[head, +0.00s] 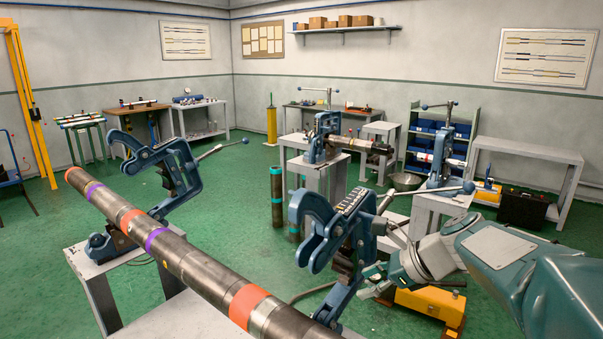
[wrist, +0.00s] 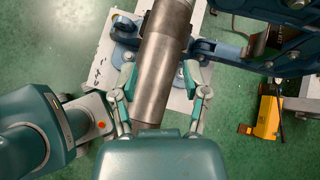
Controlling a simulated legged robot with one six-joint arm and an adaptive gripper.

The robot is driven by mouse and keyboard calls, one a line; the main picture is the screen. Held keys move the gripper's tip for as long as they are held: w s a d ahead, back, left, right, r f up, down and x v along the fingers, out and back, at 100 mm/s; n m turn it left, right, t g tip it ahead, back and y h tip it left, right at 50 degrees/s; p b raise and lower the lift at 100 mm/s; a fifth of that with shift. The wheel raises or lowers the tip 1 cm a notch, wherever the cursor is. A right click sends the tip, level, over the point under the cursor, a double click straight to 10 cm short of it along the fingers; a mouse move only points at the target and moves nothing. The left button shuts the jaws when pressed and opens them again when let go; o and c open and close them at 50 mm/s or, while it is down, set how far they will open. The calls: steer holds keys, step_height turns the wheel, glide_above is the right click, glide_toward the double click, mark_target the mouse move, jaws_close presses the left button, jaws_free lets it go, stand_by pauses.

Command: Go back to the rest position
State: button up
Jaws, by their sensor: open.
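In the wrist view my gripper (wrist: 160,85) is open. Its fingers show on either side of a bare pipe end (wrist: 155,75); I cannot tell whether they touch it.
Other vises (head: 322,140) on grey stands, benches and a shelf of blue bins (head: 425,140) are further back. Floor at left is mostly clear.

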steer(key=s+d+f+n+h, duration=0.1)
steer(key=s+n+h, duration=0.2)
steer(key=s+n, duration=0.4)
steer(key=s+d+f+n+h, duration=0.1)
steer(key=s+f+n+h, duration=0.1)
steer(key=s+n, duration=0.5)
steer(key=s+d+f+n+t+h, duration=0.1)
steer(key=s+n+h, duration=0.2)
steer(key=s+n, duration=0.4)
steer(key=shift+f+h, duration=0.25)
steer(key=shift+h, duration=0.05)
stand_by(0.6)
